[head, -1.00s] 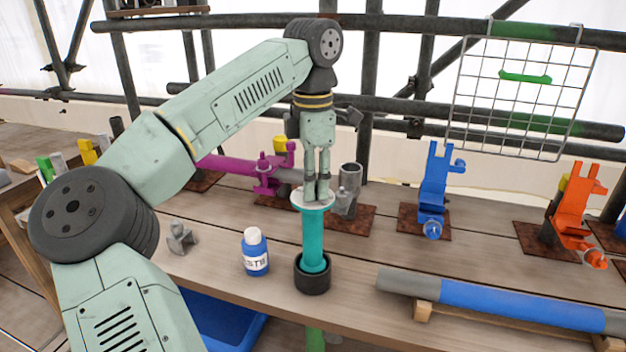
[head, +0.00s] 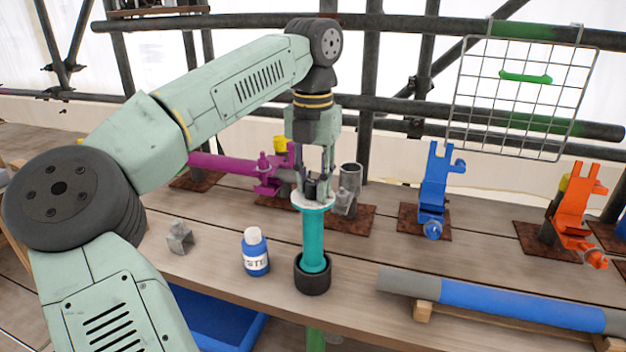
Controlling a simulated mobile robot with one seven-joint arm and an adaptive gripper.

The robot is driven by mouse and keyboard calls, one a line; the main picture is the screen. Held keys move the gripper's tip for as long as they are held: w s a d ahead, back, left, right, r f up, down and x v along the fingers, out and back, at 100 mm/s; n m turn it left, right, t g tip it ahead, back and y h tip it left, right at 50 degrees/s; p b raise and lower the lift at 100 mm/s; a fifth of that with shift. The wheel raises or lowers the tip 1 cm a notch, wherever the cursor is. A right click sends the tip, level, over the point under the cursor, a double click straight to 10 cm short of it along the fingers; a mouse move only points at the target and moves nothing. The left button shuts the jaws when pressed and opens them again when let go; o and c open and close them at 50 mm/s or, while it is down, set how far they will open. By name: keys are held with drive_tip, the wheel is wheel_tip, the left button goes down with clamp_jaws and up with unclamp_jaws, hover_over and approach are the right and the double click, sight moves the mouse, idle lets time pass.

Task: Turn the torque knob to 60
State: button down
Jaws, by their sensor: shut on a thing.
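A teal upright cylinder (head: 315,240) stands in a black round cup (head: 312,279) near the front of the wooden bench. A white disc (head: 303,203) caps its top. My gripper (head: 317,188) points straight down at the middle of this disc, its fingers shut on the small dark torque knob (head: 316,194). The fingers hide most of the knob. Marks on the disc, and where the knob points, are too small to read.
A blue bottle with a white cap (head: 256,252) stands left of the cylinder. A blue-and-grey pipe (head: 500,302) lies on wooden blocks at right. Behind are a magenta clamp (head: 235,165), a blue clamp (head: 434,190), an orange clamp (head: 577,210) and scaffold tubes.

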sight(313, 182)
drive_tip(key=shift+n, duration=1.1)
drive_tip(key=c, duration=1.3)
unclamp_jaws()
wheel_tip(313, 182, up, 8)
drive_tip(key=shift+f, duration=0.2)
